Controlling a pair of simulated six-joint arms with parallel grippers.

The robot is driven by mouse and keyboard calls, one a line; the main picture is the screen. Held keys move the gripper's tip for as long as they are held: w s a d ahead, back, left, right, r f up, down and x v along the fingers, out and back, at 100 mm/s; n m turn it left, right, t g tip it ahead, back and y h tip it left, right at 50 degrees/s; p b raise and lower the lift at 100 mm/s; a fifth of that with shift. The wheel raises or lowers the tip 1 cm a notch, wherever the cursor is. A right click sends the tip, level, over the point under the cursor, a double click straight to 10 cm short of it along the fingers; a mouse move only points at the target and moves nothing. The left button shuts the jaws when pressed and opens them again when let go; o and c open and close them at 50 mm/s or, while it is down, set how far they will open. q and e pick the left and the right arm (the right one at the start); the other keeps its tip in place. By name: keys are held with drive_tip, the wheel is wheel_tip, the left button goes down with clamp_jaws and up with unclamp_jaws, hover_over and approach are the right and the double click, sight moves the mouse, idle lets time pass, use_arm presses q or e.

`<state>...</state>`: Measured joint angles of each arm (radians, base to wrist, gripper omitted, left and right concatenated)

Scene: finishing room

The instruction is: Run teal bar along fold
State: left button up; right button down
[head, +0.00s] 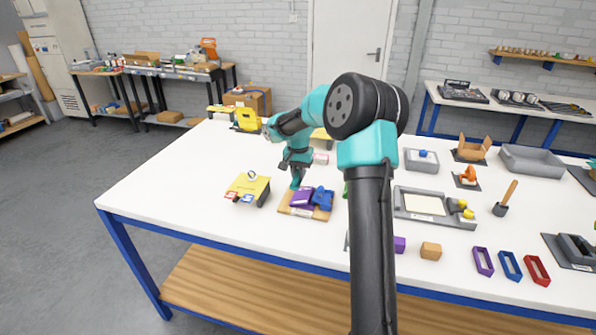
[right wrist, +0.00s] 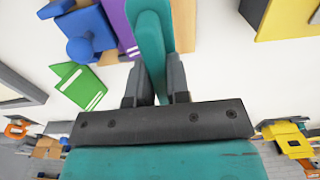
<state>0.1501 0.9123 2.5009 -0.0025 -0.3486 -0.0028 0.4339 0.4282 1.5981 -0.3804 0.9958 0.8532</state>
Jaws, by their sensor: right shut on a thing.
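My right gripper (head: 297,164) points down over the left part of a small wooden board (head: 298,212). In the right wrist view, my right gripper (right wrist: 156,88) is shut on the teal bar (right wrist: 152,40). The bar's far end lies across the view of the board (right wrist: 184,22), next to a purple piece (right wrist: 117,22); I cannot tell whether it touches. In the head view a purple piece (head: 302,197) and a blue piece (head: 322,198) sit on the board. A green folded piece (right wrist: 78,86) lies near the board. No fold line under the bar is visible. My left gripper is not in view.
A grey tray (head: 434,207), an orange-brown block (head: 431,250) and purple, blue and red frames (head: 509,265) are to the right. My right arm hides part of the middle. The table's left side is clear.

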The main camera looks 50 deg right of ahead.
sight(296, 197)
drive_tip(key=shift+f, duration=1.95)
drive_tip(key=shift+f, duration=1.05)
drive_tip(key=shift+a, duration=0.1)
drive_tip(key=shift+s+a, duration=0.25)
drive_tip(key=shift+a, duration=0.1)
drive_tip(key=shift+a, duration=0.2)
drive_tip(key=shift+s+a, duration=0.2)
drive_tip(key=shift+a, duration=0.05)
drive_tip(key=shift+a, duration=0.15)
drive_tip(key=shift+s+a, duration=0.25)
drive_tip(key=shift+a, duration=0.05)
idle(0.4)
